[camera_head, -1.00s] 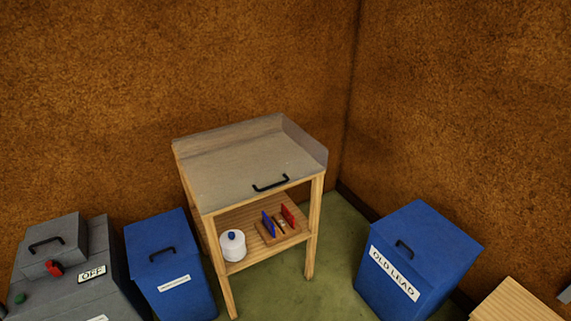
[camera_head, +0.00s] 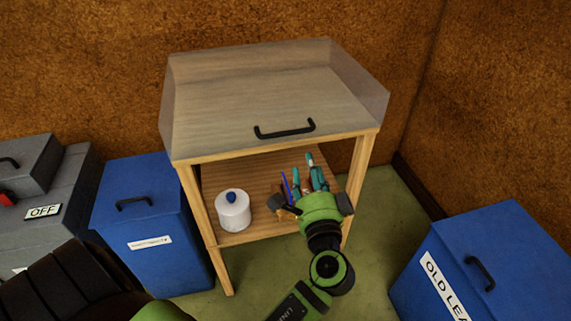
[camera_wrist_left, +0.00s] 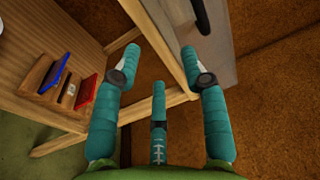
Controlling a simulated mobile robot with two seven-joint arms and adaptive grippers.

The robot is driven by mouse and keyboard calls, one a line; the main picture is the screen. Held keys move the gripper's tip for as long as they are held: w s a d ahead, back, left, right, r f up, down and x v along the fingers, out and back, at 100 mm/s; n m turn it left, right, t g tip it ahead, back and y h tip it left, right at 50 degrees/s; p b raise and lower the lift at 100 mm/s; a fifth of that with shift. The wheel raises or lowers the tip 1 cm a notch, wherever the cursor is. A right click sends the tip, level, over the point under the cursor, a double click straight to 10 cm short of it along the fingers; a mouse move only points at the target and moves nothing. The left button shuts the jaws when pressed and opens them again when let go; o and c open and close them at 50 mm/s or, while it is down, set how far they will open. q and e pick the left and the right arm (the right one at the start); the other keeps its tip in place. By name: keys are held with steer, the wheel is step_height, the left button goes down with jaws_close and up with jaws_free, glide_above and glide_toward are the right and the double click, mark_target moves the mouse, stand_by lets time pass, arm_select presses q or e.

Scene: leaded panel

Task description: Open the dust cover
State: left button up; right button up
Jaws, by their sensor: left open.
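The dust cover (camera_head: 345,75) is a see-through grey hood over the top of a wooden stand, lying shut. Its black handle (camera_head: 285,129) is on the front part of the cover. In the left wrist view the handle (camera_wrist_left: 202,16) shows at the top, and the cover (camera_wrist_left: 222,67) at upper right. My left gripper (camera_head: 312,168) is in front of the stand, below and slightly right of the handle, apart from it. Its teal fingers (camera_wrist_left: 161,66) are spread and empty, close to the stand's front edge. My right gripper is not in view.
A white pot with a blue knob (camera_head: 233,211) stands on the lower shelf (camera_head: 260,168). A small rack with a blue and a red piece (camera_wrist_left: 68,90) is beside it, partly hidden. Blue bins stand left (camera_head: 150,220) and right (camera_head: 510,255); a grey box (camera_head: 55,205) is far left.

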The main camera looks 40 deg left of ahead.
mark_target(286, 135)
arm_select(q)
steer(key=a+r+y, duration=0.1)
steer(key=a+r, duration=0.1)
steer(key=w+a+r+n+y, duration=0.1)
steer(key=a, duration=0.2)
steer(key=w+a+r+n+g, duration=0.1)
steer(key=a+r, duration=0.1)
steer(key=shift+a+r+y+p, duration=0.15)
steer(key=shift+r+y+p, duration=0.15)
steer(key=shift+y+p, duration=0.1)
jaws_close()
